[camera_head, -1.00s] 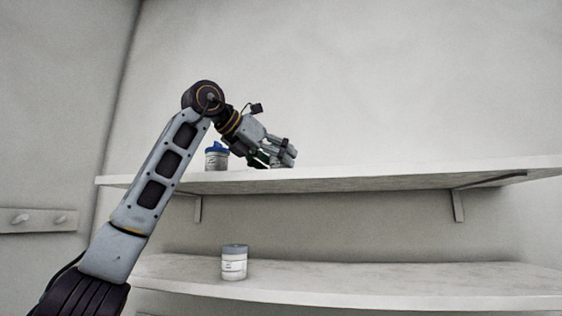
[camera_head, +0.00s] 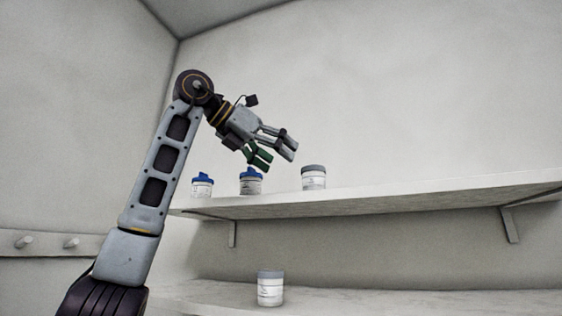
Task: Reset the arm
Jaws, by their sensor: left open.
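My left arm rises from the lower left. Its gripper (camera_head: 276,158) is open and empty in the air above the upper shelf, with its fingers pointing down to the right. Below it on the upper shelf (camera_head: 400,199) stand a white jar with a blue lid (camera_head: 250,182) and, to the right, a white jar with a grey lid (camera_head: 313,178). Another blue-lidded jar (camera_head: 202,186) stands further left. The fingers look clear of all the jars. My right gripper is not in view.
A lower shelf (camera_head: 400,302) holds one grey-lidded jar (camera_head: 270,289). A peg rail (camera_head: 50,243) is on the left wall. The right part of the upper shelf is bare, and the space above it is free.

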